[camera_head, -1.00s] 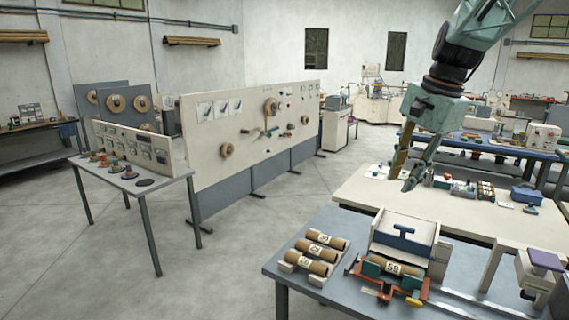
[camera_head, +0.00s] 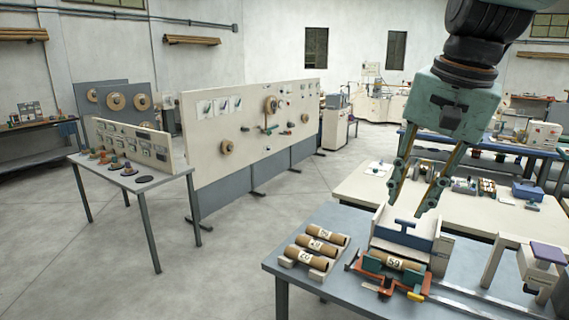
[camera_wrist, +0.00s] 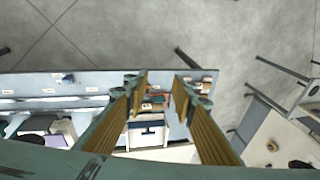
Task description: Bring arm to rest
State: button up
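My gripper (camera_head: 412,205) hangs fingers-down above the grey-blue bench at the right in the head view. Its two fingers stand apart with nothing between them. In the wrist view my gripper (camera_wrist: 158,82) also shows spread fingers with tan inner pads. Below it is the winding fixture (camera_head: 420,235) with a white box and blue T-handle. A brown tube marked 59 (camera_head: 396,262) lies in the fixture's green and orange cradle. It is not touched by my gripper.
Several numbered brown tubes (camera_head: 318,246) lie on white holders left of the fixture. A cream table (camera_head: 350,185) with small parts stands behind. A tall cream panel (camera_head: 250,125) stands left of centre. A white press with purple top (camera_head: 547,255) is at the right edge. Open floor (camera_head: 235,240) lies between.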

jog(key=s+a+f+n+b, duration=0.1)
jog(key=s+f+n, duration=0.1)
jog(key=s, duration=0.6)
jog(key=s+a+f+n+b, duration=0.1)
jog(key=s+f+n, duration=0.2)
jog(key=s, duration=0.6)
jog(key=s+a+f+n+t+b, duration=0.1)
jog(key=s+f+n, duration=0.1)
jog(key=s+f, duration=0.3)
jog(key=s, duration=0.3)
jog(key=shift+s+a+f+h+b, duration=0.15)
jog(key=shift+s+a+h+b, duration=0.05)
jog(key=shift+s+h+b, duration=0.2)
